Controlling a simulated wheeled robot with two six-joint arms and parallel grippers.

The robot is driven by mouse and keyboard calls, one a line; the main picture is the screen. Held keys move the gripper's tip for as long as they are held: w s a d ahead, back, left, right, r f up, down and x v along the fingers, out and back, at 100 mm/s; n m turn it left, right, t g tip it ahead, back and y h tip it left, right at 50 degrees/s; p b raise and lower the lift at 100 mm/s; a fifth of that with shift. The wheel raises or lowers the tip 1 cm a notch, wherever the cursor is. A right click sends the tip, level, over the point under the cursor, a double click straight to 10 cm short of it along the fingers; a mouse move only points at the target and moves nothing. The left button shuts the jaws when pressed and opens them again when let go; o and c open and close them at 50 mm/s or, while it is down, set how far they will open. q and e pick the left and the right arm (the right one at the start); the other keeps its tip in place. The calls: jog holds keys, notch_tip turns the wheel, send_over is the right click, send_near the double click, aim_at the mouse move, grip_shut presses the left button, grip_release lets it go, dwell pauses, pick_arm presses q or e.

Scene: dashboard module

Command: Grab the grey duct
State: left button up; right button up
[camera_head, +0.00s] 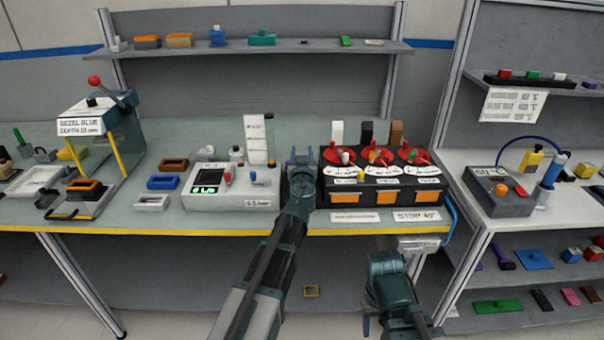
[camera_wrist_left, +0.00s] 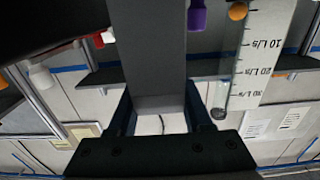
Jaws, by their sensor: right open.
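A dark grey upright piece, which looks like the grey duct (camera_wrist_left: 158,45), runs down from the top of the left wrist view. Its paler grey end lies between the two fingers of my left gripper (camera_wrist_left: 160,118). Whether the fingers press on its sides I cannot tell. In the head view my left gripper (camera_head: 303,158) is at the bench, between the white meter unit and the black three-dial unit. It hides most of what is behind it there. My right gripper (camera_head: 385,265) is open, in front of the bench edge and low, apart from the bench objects.
The white meter unit (camera_head: 232,200) and a flow scale card (camera_head: 257,138) stand left of my left gripper. The black unit with red dials (camera_head: 383,185) stands right. A side bench (camera_head: 520,215) stands right.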

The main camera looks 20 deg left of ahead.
pick_arm(q)
grip_shut()
